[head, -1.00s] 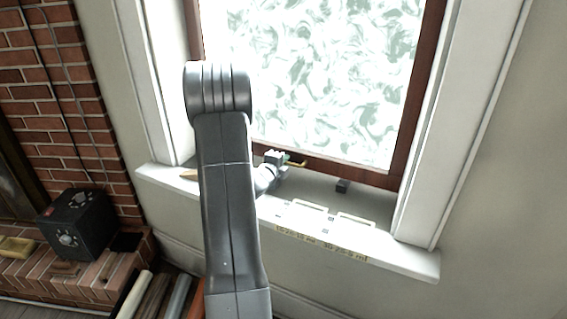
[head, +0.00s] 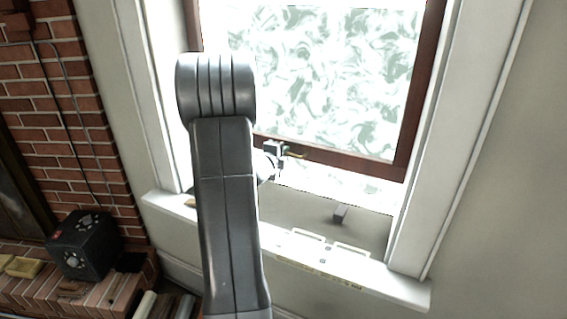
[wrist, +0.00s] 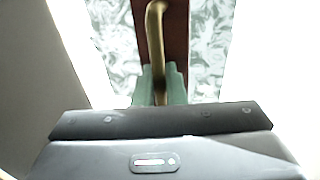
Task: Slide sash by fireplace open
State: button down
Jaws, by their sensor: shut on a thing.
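The window sash (head: 330,160) has a dark red-brown wooden frame around patterned frosted glass. Its bottom rail stands above the sill, with a bright gap beneath it. A brass handle (head: 296,154) is on the bottom rail. My gripper (head: 282,150) is at the rail and shut on the handle. In the wrist view the pale green fingertips (wrist: 160,88) close around the lower part of the curved brass handle (wrist: 155,35), in front of the wooden rail (wrist: 175,45). My arm hides the left part of the sash and sill in the head view.
A black box with dials (head: 84,244) sits on the brick hearth (head: 70,300) at left. White window trim (head: 440,150) bounds the right side.

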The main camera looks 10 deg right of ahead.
jog(key=p, duration=0.5)
send_near(290, 123)
jog(key=x, duration=0.5)
jog(key=c, duration=1.6)
grip_release()
jog(key=shift+f, duration=0.15)
jog(key=v, duration=1.3)
jog(key=shift+s+a+b, duration=0.2)
jog(key=shift+s+b, duration=0.15)
